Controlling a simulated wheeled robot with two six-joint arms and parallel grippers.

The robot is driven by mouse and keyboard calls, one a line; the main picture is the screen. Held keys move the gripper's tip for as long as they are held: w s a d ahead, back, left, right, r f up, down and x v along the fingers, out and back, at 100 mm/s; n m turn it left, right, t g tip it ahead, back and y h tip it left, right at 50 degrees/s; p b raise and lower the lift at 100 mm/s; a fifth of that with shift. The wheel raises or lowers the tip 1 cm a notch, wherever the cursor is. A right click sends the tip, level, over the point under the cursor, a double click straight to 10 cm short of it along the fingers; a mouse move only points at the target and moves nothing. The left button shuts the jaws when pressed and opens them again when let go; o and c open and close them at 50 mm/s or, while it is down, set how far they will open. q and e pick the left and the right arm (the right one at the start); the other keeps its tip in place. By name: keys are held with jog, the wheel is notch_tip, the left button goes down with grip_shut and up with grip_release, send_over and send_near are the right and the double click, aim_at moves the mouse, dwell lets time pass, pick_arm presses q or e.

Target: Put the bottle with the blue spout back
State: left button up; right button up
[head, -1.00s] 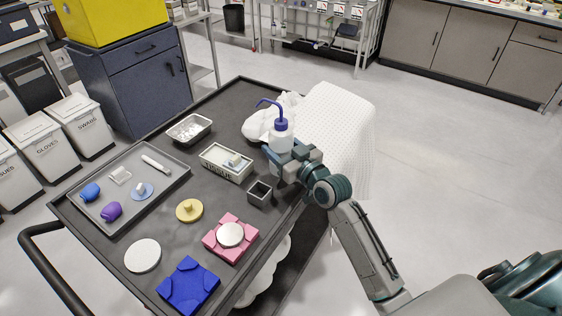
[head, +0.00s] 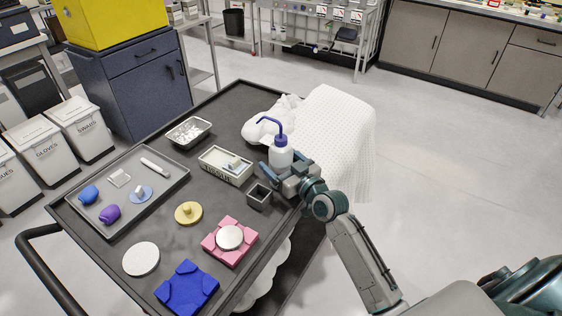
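The white bottle (head: 281,157) with the blue spout is upright near the right side of the dark cart top. My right gripper (head: 275,172) is around its lower part and looks shut on it; the fingers partly hide its base, so I cannot tell whether it touches the cart. A small square grey open holder (head: 259,203) stands just in front, below the gripper in the picture, and looks empty. My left gripper is not in view.
A cream bin with a label (head: 226,178) stands left of the bottle. White cloth (head: 335,125) lies behind and right. A metal dish (head: 189,131), grey tray (head: 125,215), yellow knobbed disc (head: 188,213), pink block (head: 222,255) and blue block (head: 187,290) occupy the cart.

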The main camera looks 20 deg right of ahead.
aim_at(288, 168)
jog(key=shift+r+p, duration=0.3)
jog(key=v, duration=0.3)
jog(key=b+v, duration=0.1)
jog(key=shift+s+f, duration=0.3)
jog(key=shift+s, duration=0.05)
jog(key=v, duration=0.7)
jog(key=shift+s, duration=0.2)
